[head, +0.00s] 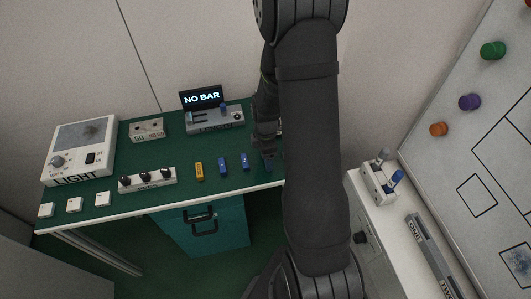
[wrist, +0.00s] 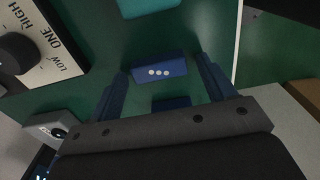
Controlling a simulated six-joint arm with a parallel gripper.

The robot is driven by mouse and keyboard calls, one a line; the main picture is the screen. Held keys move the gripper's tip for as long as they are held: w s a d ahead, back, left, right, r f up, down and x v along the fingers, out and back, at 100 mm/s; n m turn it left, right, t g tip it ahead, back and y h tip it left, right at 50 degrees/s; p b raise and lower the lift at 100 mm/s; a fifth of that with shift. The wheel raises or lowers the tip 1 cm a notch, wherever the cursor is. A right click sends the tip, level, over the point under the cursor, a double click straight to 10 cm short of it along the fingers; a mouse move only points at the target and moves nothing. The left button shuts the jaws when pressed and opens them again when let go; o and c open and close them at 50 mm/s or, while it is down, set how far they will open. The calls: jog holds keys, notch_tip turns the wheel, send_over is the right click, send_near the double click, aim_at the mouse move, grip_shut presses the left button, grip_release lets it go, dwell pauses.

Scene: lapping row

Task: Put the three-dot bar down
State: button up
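The three-dot bar (wrist: 158,68) is a dark blue block with three white dots, between and beyond my fingertips in the wrist view. A gap shows between it and each finger. My gripper (wrist: 162,70) is open, with its two blue fingers spread. In the head view my gripper (head: 267,146) is low over the right part of the green bench, partly behind my arm. A blue bar (head: 268,164) shows just below it. Whether the bar touches the bench is hard to tell. A second dark blue piece (wrist: 170,103) shows partly hidden by my palm.
A yellow bar (head: 199,171) and two blue bars (head: 222,165) (head: 245,161) stand in a row to the left. The length gauge (head: 214,121) with its "NO BAR" screen (head: 202,98) is behind. A three-knob panel (head: 147,180) and light box (head: 79,150) stand farther left.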

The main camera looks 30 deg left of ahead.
jog(key=shift+r, duration=0.1)
notch_tip(320, 180, up, 12)
dwell(0.7)
notch_tip(320, 180, down, 12)
jog(key=shift+f, duration=0.1)
jog(key=shift+r, duration=1.05)
jog(key=shift+f, duration=0.15)
